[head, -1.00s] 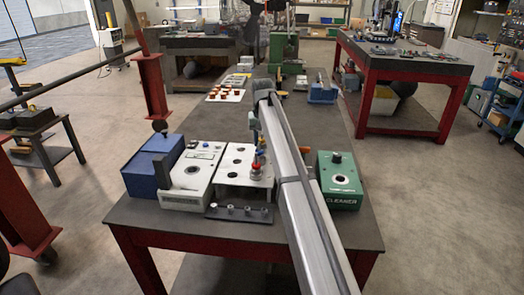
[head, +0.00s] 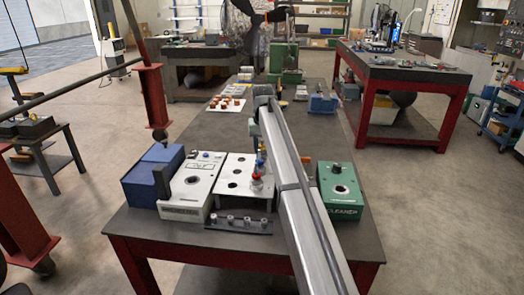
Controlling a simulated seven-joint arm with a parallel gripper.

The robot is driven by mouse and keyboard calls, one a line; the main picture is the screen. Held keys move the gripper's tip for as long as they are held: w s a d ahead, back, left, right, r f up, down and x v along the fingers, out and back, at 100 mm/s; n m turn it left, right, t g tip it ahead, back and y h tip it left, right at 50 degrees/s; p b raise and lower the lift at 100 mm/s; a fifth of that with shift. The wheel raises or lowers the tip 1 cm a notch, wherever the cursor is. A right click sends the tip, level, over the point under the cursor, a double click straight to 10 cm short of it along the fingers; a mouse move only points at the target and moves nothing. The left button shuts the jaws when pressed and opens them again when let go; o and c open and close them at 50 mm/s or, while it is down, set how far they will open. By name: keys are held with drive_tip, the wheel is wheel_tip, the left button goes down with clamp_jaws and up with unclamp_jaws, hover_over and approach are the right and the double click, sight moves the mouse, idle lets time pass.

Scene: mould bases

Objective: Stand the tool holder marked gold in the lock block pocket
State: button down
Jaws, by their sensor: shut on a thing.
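My gripper (head: 259,150) points down at the end of my grey arm, above the right side of a white block with round dark pockets (head: 236,170). My arm partly hides it, and its fingers are too small to make out. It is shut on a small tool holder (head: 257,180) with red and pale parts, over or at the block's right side. Blue and yellow bits show just above the red part. I cannot tell a gold mark, nor whether the holder touches the block or sits in a pocket. I cannot tell for certain which block is the lock block.
A dark rack with several small pegs (head: 238,224) lies in front. A white box (head: 192,187) and a blue box (head: 153,175) stand left; a green cleaner box (head: 343,193) stands right. A white tray with orange-brown pieces (head: 226,104) is farther back on the dark table (head: 315,140).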

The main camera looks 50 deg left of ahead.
drive_tip(key=r, duration=0.5)
drive_tip(key=d+r, duration=0.1)
drive_tip(key=r, duration=0.2)
drive_tip(key=d+r, duration=0.3)
drive_tip(key=d, duration=1.4)
wheel_tip(320, 180, down, 12)
drive_tip(key=shift+d, duration=0.25)
drive_tip(key=shift+w, duration=0.1)
drive_tip(key=c, duration=0.7)
unclamp_jaws()
